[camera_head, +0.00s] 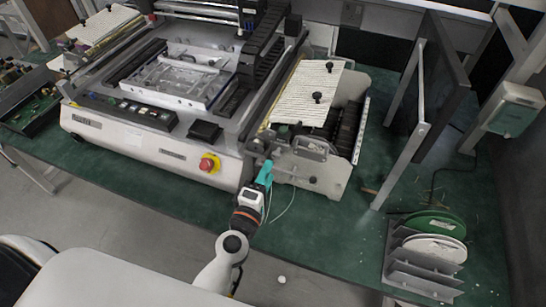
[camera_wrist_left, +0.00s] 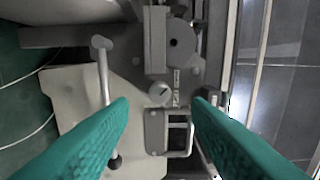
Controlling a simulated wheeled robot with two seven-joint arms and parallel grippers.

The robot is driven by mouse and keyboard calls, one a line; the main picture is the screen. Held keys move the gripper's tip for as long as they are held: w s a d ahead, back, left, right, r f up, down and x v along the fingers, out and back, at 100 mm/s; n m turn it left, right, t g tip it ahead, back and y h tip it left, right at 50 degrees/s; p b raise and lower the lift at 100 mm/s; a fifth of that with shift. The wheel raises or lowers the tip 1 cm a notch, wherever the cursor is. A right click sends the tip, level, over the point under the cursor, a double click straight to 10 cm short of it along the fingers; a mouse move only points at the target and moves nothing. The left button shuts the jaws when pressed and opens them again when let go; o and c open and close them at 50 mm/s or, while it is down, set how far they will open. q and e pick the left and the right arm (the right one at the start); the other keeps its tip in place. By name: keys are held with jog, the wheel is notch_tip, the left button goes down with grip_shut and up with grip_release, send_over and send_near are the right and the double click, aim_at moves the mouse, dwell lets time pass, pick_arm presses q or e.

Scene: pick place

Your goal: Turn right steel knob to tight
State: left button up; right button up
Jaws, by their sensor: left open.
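In the left wrist view a round steel knob (camera_wrist_left: 160,94) with a dark slot line across its face sits on the grey plate of the machine's side unit, beside a small printed scale. My left gripper (camera_head: 265,168) is at the front left corner of that side unit in the head view. In the left wrist view its two green fingers (camera_wrist_left: 160,120) are open and apart, with the knob in the gap beyond their tips and nothing held between them. In the head view I cannot make out the knob. My right gripper is in neither view.
A pale lever handle (camera_wrist_left: 103,75) stands left of the knob, and a metal loop handle (camera_wrist_left: 183,138) lies below right. The large white machine (camera_head: 150,135) has a red stop button (camera_head: 209,163). Reels (camera_head: 435,235) stand in a rack at right; green table between is mostly clear.

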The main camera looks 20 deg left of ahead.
aim_at(276, 157)
pick_arm(q)
jog(key=shift+w+d+p, duration=0.1)
jog(key=shift+w+p, duration=0.25)
jog(key=shift+w, duration=2.05)
jog(key=c, duration=0.9)
jog(key=shift+c, duration=0.2)
